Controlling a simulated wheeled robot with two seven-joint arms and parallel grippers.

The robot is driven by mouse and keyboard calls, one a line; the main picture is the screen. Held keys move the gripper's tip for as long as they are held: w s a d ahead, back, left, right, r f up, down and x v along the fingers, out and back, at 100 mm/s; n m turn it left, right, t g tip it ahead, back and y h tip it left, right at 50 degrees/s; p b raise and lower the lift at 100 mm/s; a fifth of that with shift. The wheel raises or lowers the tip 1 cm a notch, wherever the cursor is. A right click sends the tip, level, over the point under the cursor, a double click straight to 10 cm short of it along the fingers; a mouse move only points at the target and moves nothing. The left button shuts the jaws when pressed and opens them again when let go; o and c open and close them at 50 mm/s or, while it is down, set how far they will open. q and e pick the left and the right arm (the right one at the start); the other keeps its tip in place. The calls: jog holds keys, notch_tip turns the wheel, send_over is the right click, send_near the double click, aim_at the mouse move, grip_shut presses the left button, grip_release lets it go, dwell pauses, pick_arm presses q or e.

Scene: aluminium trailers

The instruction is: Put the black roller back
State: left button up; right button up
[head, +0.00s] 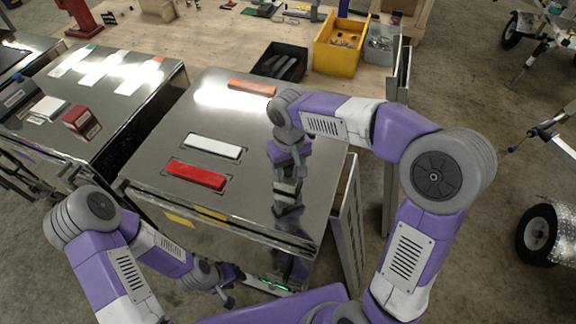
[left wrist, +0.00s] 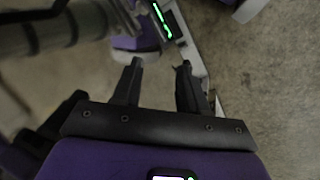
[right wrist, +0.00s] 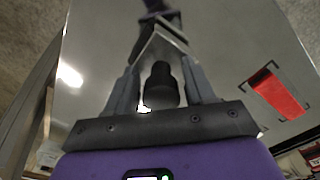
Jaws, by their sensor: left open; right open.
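A dark, rounded object (right wrist: 161,84), probably the black roller, shows between the fingers of my right gripper (right wrist: 163,75) in the right wrist view. The fingers are apart on either side of it; I cannot tell whether they touch it. In the head view my right gripper (head: 287,172) points down, close over the shiny metal table (head: 240,120), and hides most of that spot. My left gripper (head: 232,286) is open and empty, low in front of the table; its parted fingers show in the left wrist view (left wrist: 158,85).
A red block (head: 195,174), a white block (head: 212,146) and an orange block (head: 252,87) sit in the table top. A black bin (head: 281,62) with dark items and a yellow bin (head: 340,45) stand behind. Another metal table (head: 110,105) is at left.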

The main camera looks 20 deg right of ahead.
notch_tip(320, 180, up, 13)
jog(key=shift+f+p, duration=0.2)
jog(key=shift+p, duration=0.3)
jog(key=shift+f, duration=0.1)
